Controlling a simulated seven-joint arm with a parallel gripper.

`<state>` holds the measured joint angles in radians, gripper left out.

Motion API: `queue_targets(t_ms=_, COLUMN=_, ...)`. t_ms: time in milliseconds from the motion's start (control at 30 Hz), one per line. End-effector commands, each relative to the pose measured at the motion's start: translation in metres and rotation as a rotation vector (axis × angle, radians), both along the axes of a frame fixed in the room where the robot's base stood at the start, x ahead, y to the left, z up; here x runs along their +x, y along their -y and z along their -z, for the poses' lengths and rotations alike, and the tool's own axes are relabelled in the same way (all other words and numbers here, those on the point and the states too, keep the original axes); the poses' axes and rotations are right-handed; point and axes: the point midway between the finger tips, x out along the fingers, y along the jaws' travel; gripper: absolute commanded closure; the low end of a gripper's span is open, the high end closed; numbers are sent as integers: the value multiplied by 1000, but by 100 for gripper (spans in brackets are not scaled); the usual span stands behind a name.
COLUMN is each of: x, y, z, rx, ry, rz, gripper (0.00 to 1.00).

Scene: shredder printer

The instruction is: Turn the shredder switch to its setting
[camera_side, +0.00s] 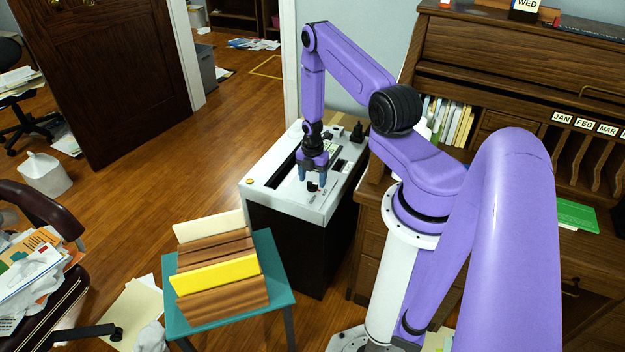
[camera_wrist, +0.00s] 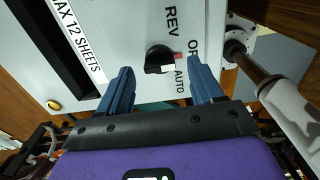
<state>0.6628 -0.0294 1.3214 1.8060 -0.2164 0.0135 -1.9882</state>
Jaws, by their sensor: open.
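The shredder (camera_side: 262,195) is a dark cabinet with a pale grey top. Its switch is a small black knob (camera_wrist: 158,59), in the wrist view beside the printed words REV, OFF (partly hidden) and AUTO. A small red mark and a white mark show at the knob's right side; which setting it points to is not clear. In the side view the knob (camera_side: 313,187) is just below my fingertips. My gripper (camera_side: 312,177) points down over the shredder top. In the wrist view my gripper (camera_wrist: 160,66) is open, its blue fingers on either side of the knob, with visible gaps.
A teal table (camera_side: 280,268) with brown and yellow folders stands in front of the shredder. A wooden desk (camera_side: 480,60) stands to the right. A dark slot (camera_wrist: 62,50) with a sheet-limit label runs along the shredder top.

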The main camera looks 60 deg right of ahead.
Motion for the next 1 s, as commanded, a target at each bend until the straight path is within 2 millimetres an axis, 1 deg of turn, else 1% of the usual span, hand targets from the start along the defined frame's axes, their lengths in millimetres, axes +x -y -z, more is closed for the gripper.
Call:
queue_targets(t_ms=100, x=0, y=0, z=8, rx=1, ry=0, rz=-1, gripper=34)
queue_targets(t_ms=200, x=0, y=0, z=11, rx=1, ry=1, rz=-1, gripper=34)
queue_targets(t_ms=500, x=0, y=0, z=12, rx=0, ry=1, rz=0, gripper=34)
queue_targets(t_ms=567, x=0, y=0, z=12, rx=0, ry=1, rz=0, gripper=54)
queue_targets(t_ms=600, x=0, y=0, z=12, rx=0, ry=1, rz=0, gripper=67)
queue_targets(t_ms=667, x=0, y=0, z=12, rx=0, ry=1, rz=0, gripper=86)
queue_targets(t_ms=700, x=0, y=0, z=12, rx=1, ry=1, rz=0, gripper=90)
queue_targets(t_ms=1000, x=0, y=0, z=12, rx=1, ry=0, rz=30, gripper=90)
